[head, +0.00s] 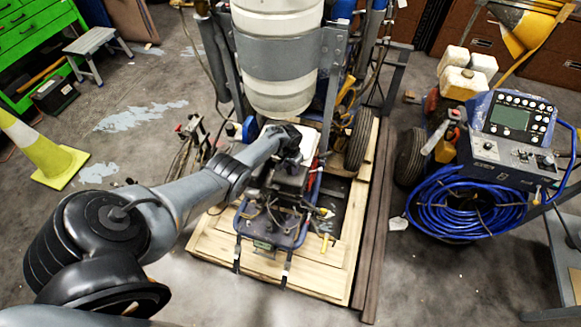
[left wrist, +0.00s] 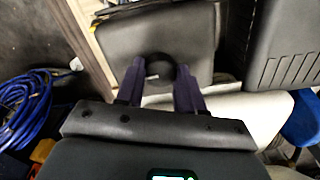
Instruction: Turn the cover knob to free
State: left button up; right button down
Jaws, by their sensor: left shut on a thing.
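The line striper (head: 262,222) stands on a wooden pallet in the middle of the head view, with a white and grey tank above it. My left arm reaches in from the left, and its dark wrist is over the machine, just below the tank. In the left wrist view a dark grey cover (left wrist: 190,30) carries a round black knob (left wrist: 158,63). My left gripper (left wrist: 160,68) has its two purple-grey fingers on either side of this knob and is shut on it. The fingertips and the knob are hidden in the head view. My right gripper is not in view.
The wooden pallet (head: 325,278) has bare boards in front. A second machine with a coiled blue hose (head: 440,205) stands on the right. A yellow-green cone (head: 42,150), a grey step stool (head: 95,47) and a green tool cabinet (head: 30,40) are on the left.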

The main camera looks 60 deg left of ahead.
aim_at(290, 169)
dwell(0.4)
pick_arm(q)
jog(key=o, duration=1)
jog(key=shift+o, duration=0.2)
jog(key=shift+r+p, duration=0.35)
jog(key=shift+r, duration=0.05)
notch_tip(290, 169, up, 10)
jog(key=p, duration=0.5)
jog(key=shift+p, duration=0.4)
